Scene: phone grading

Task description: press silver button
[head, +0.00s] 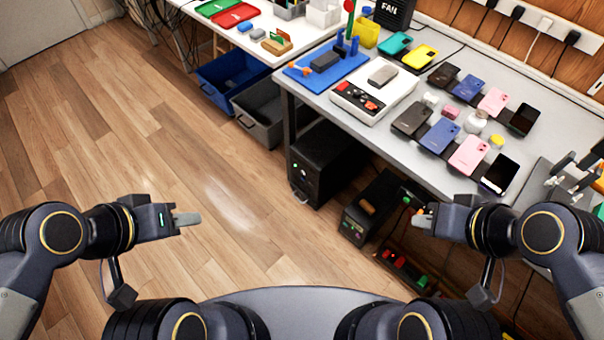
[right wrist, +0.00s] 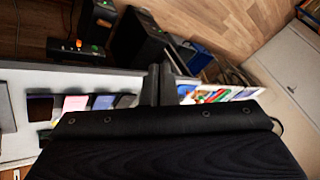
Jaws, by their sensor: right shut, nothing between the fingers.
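I cannot clearly make out a silver button. A white device (head: 345,99) with a grey block, red parts and dark parts on top stands on the grey workbench (head: 415,164). A black computer tower (head: 325,160) with small lights on its front stands on the floor below the bench. My left gripper (head: 190,218) is over the open floor at the left, away from everything; its finger gap is not clear. My right gripper (head: 421,216) is shut and empty, in front of the bench. Its dark fingers also show in the right wrist view (right wrist: 155,85).
Several phones lie in rows on the bench, including a blue one (head: 440,136). A blue mat (head: 300,74) lies at its left end. A black box (head: 372,208) and a strip with red and green parts (head: 405,270) are on the floor below. The left floor is clear.

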